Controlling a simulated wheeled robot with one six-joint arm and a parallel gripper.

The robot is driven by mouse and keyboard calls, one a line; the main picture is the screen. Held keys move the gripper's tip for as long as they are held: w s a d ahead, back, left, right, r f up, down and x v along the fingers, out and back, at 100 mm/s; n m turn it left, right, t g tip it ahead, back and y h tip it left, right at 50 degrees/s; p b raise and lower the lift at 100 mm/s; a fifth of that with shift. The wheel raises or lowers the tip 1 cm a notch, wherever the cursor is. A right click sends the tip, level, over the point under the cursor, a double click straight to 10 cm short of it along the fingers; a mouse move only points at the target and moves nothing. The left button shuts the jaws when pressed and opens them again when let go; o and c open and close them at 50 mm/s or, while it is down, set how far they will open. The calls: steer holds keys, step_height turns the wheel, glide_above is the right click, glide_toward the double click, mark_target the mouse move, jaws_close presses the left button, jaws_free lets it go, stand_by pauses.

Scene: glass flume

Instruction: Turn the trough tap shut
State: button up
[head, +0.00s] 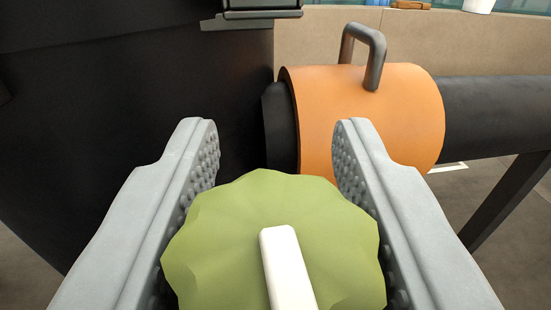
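The trough tap shows as a green, scalloped round knob (215,240) with a white bar (285,265) on its face, at the bottom centre of the head view. The bar tilts slightly, its upper end leaning left. My gripper (275,150) has its two grey fingers on either side of the knob, their tips reaching past it. Their studded inner pads face each other. The knob's edges meet both pads in the picture, but I cannot tell whether the pads touch it. The knob's lower edge is cut off, and its stem is hidden.
A large black surface (120,130) fills the left. Behind the right fingertip is an orange cylinder (375,110) with a grey handle (375,50), around a black pipe (495,110). A dark slanted leg (505,200) stands at the right. A beige wall (480,45) runs behind.

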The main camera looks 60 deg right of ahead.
steer(key=c, duration=0.4)
steer(key=shift+c, duration=0.2)
steer(key=shift+m+g+h, duration=0.3)
steer(key=shift+m+g, duration=0.1)
steer(key=shift+g, duration=0.2)
